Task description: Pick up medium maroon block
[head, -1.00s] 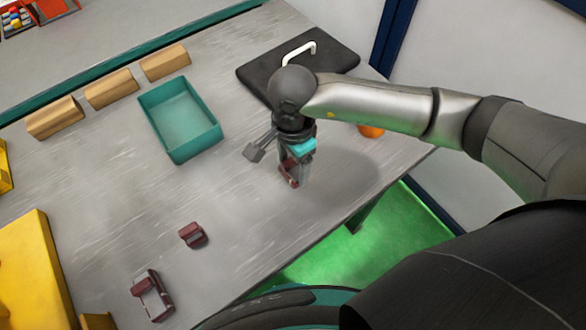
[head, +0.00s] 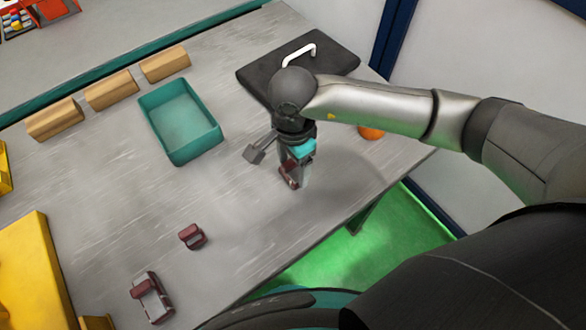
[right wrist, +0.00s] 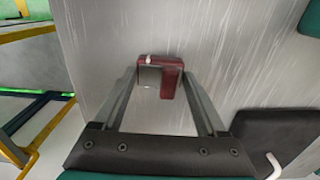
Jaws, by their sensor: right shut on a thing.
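My right gripper (head: 291,180) points down at the table in the head view. A maroon block (head: 289,174) is between its fingertips, partly hidden by the fingers. In the right wrist view the fingers reach both sides of this maroon block (right wrist: 162,76), which has a grey face. Whether it touches the table is hard to tell. A smaller maroon block (head: 192,236) lies on the table at lower middle. A larger maroon block (head: 152,297) with a grey inside lies nearer the front. My left gripper is not in view.
An open teal bin (head: 181,121) stands on the grey table (head: 120,205). Several tan blocks (head: 112,90) line the back left. A black board (head: 320,55) with a white handle lies behind my right arm. An orange thing (head: 370,132) is near the right edge. A yellow piece (head: 30,265) is at left.

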